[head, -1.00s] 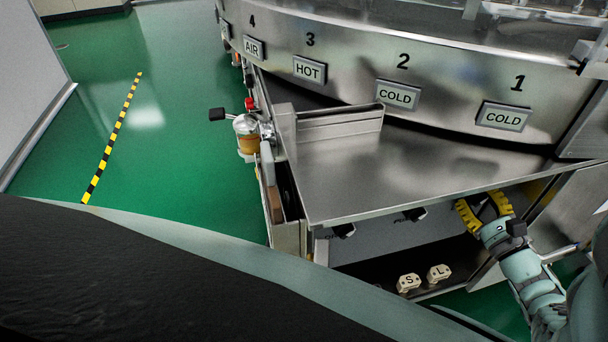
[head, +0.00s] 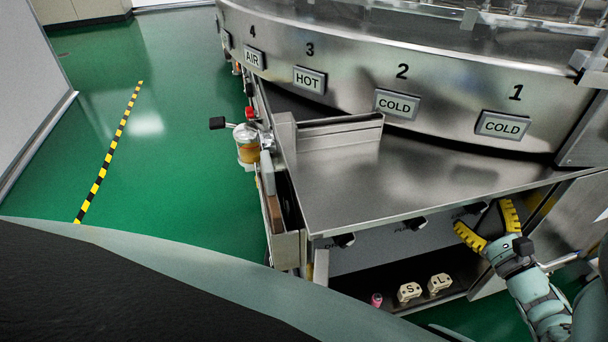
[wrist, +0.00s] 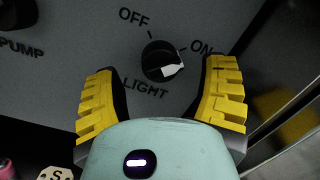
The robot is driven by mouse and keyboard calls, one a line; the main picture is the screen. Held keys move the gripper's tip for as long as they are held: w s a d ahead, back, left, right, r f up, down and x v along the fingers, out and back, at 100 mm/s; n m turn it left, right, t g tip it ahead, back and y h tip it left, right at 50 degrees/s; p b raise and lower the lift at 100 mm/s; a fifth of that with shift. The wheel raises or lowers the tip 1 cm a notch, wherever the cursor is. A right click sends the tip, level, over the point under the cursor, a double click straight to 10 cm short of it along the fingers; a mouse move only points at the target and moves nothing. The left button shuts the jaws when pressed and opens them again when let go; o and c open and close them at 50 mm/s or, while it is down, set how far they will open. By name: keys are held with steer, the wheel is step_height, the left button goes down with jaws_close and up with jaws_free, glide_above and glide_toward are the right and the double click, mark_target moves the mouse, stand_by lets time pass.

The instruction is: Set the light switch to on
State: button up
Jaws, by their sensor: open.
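The light switch (wrist: 160,60) is a black rotary knob on a grey panel in the wrist view, with "LIGHT" printed below it. "OFF" stands at its upper left and "ON" (wrist: 201,47) at its right. The knob's white-marked end points right and slightly down, a little below the ON tick. My gripper (wrist: 163,68) is open, with one yellow finger on each side of the knob. Neither finger visibly touches it. In the head view, my gripper (head: 482,214) is under the steel tabletop at the right, its fingers spread toward the panel.
The steel tabletop (head: 400,180) overhangs the panel. A PUMP knob (wrist: 18,12) is at the wrist view's upper left. Blocks marked S (head: 409,292) and L (head: 440,284) and a pink item (head: 376,300) lie on the shelf below. A metal wall closes the right side.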

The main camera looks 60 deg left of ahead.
steer(key=v, duration=1)
steer(key=shift+d+f, duration=0.1)
